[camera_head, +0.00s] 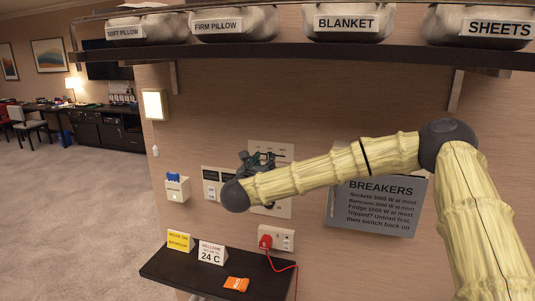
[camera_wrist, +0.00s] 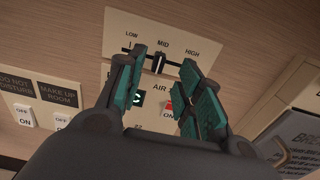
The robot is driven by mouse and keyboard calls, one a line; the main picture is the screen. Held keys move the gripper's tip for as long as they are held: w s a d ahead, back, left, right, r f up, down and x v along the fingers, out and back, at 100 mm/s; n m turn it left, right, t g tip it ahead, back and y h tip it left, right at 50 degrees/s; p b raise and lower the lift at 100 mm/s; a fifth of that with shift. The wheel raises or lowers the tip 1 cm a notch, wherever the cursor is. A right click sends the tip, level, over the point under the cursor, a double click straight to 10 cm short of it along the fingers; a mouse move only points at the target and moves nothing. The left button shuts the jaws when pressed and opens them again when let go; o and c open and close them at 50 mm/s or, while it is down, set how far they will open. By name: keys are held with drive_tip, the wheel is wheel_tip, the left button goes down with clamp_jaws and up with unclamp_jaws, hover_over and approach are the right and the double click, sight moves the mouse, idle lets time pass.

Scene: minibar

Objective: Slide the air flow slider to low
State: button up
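The air flow slider (camera_wrist: 158,64) is a dark knob with a light mark, in a slot on a pale wall panel (camera_wrist: 112,32) labelled LOW, MID and HIGH. In the wrist view the knob stands just below MID, with LOW to its left. My gripper (camera_wrist: 164,58) is open, with its teal-padded fingertips on either side of the knob in the picture. I cannot tell whether a finger touches it. In the head view my gripper (camera_head: 256,163) is in front of the panel (camera_head: 285,208) and hides much of it.
The DO NOT DISTURB and MAKE UP ROOM switch panel (camera_wrist: 40,90) is to the left. A BREAKERS box (camera_head: 378,205) juts out at right. A shelf (camera_head: 300,54) hangs above.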

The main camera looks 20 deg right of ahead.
sight(268, 156)
drive_tip(key=shift+p+x, duration=0.75)
drive_tip(key=shift+x, duration=1.25)
clamp_jaws()
